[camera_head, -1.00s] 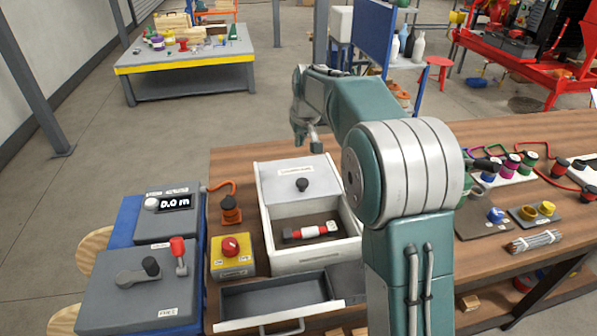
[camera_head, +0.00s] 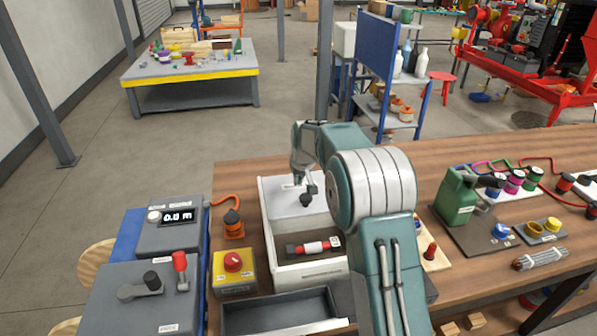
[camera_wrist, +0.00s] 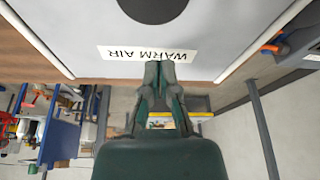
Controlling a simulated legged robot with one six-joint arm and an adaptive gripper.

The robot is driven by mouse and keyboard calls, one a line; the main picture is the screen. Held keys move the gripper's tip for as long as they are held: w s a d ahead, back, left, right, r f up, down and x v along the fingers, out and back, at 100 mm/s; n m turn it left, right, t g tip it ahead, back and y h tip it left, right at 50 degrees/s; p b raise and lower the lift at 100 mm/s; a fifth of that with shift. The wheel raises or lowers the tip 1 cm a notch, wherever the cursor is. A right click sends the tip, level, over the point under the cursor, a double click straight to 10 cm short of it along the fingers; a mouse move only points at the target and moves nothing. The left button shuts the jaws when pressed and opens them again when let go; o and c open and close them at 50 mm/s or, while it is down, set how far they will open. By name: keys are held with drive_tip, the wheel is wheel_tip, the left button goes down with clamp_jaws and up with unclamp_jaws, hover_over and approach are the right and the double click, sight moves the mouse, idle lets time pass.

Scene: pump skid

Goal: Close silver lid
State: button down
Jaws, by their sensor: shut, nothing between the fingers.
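The silver lid (camera_head: 283,205) is a pale grey panel with a black knob (camera_head: 306,200). It spans the rear part of a white box (camera_head: 310,272), whose front part is open. A red and white cylinder with a dark end (camera_head: 314,247) lies inside. My gripper (camera_head: 302,183) is shut and empty at the lid's rear part, behind the knob. In the wrist view, the fingertips (camera_wrist: 160,68) meet the edge of the "WARM AIR" label (camera_wrist: 148,53) on the lid; the knob (camera_wrist: 150,8) is partly cut off. I cannot tell whether the fingertips touch the lid.
An open grey drawer (camera_head: 270,318) is in front.

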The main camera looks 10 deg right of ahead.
sight(302, 187)
drive_tip(key=shift+s+d, duration=0.15)
drive_tip(key=shift+s, duration=0.7)
drive_tip(key=shift+s+d, duration=0.1)
drive_tip(key=shift+s, duration=0.7)
drive_tip(key=shift+s, duration=0.1)
